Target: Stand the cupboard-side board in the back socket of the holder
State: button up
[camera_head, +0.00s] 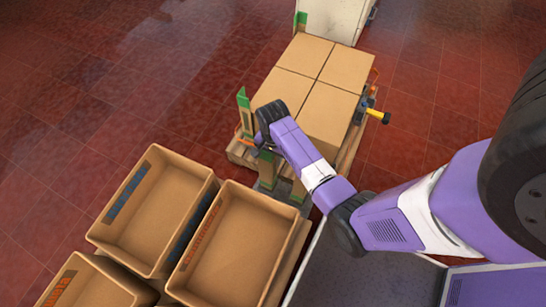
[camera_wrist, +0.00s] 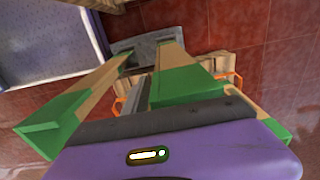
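The grey holder (camera_wrist: 150,44) stands below my gripper in the wrist view. Two tan boards with green ends rise from its area: a left board (camera_wrist: 88,95) and a middle board (camera_wrist: 185,85). The middle board's green end meets the dark edge of my gripper (camera_wrist: 160,125); whether it is held is hidden. Another green-ended piece (camera_wrist: 273,126) shows at the right. In the head view, my gripper (camera_head: 268,117) is beside the boxes' left corner, above the holder (camera_head: 268,187). One green-topped board (camera_head: 243,112) stands left of it; another green piece (camera_head: 300,20) is near the white cupboard (camera_head: 335,14).
Open empty cartons (camera_head: 160,205) stand at the lower left. The red tiled floor (camera_head: 90,75) is free at the left.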

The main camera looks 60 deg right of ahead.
notch_tip(320, 180, up, 8)
jog(key=shift+f+p, duration=0.1)
jog(key=shift+p, duration=0.5)
